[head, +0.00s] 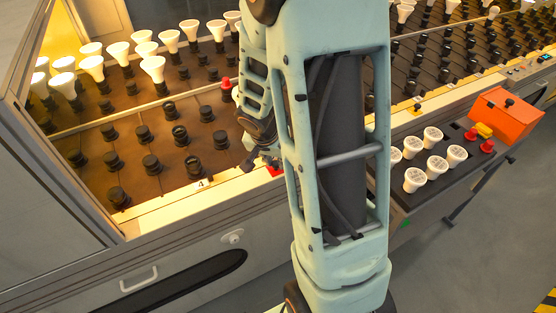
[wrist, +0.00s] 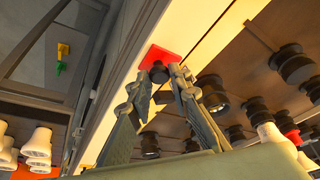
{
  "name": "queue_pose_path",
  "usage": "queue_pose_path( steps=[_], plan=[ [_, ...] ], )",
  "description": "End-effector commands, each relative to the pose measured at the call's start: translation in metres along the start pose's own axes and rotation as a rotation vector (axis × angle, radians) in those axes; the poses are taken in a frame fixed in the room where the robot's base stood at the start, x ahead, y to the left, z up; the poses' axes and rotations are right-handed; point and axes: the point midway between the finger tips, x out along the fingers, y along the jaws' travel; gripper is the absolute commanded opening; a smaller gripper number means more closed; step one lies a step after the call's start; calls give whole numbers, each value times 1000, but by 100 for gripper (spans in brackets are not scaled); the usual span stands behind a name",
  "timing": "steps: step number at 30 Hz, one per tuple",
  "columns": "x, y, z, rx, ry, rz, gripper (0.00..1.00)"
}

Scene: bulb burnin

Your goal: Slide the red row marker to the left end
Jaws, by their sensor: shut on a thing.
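The red row marker (wrist: 165,54) is a flat red piece on the cream front rail (wrist: 200,50), with a dark knob on it. In the head view a small part of the marker (head: 276,171) shows on the rail (head: 165,207), right of the number 4 label, and my arm partly hides it. My gripper (wrist: 159,76) is shut on the marker's dark knob, one fingertip on either side. In the head view my gripper (head: 258,162) is small and partly hidden behind my arm. The rail's left end (head: 128,226) is bare.
Behind the rail are rows of dark sockets (head: 151,164), with several white bulbs (head: 152,67) farther back. A red-based bulb (head: 227,88) stands near my arm. At the right is a dark tray with several bulbs (head: 433,134) and an orange box (head: 505,116). The rail left of the marker is clear.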

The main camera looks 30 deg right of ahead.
Motion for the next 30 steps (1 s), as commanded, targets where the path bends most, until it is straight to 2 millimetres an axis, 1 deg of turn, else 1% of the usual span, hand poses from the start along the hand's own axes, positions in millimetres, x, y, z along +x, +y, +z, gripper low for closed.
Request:
queue_pose_path(
  steps=[2,5,8,15,21,24,30],
  plan=[
    [1,-11,10,-4,2,-5,0],
    [-3,-27,26,-7,2,-8,0],
    [-9,-47,45,-9,3,-10,0],
    [-30,-102,97,-8,1,-9,0],
    [-50,-146,138,-8,0,-5,0],
    [-58,-164,154,-7,-1,-4,0],
    [-70,-190,178,-4,-2,-1,0]
  ],
)
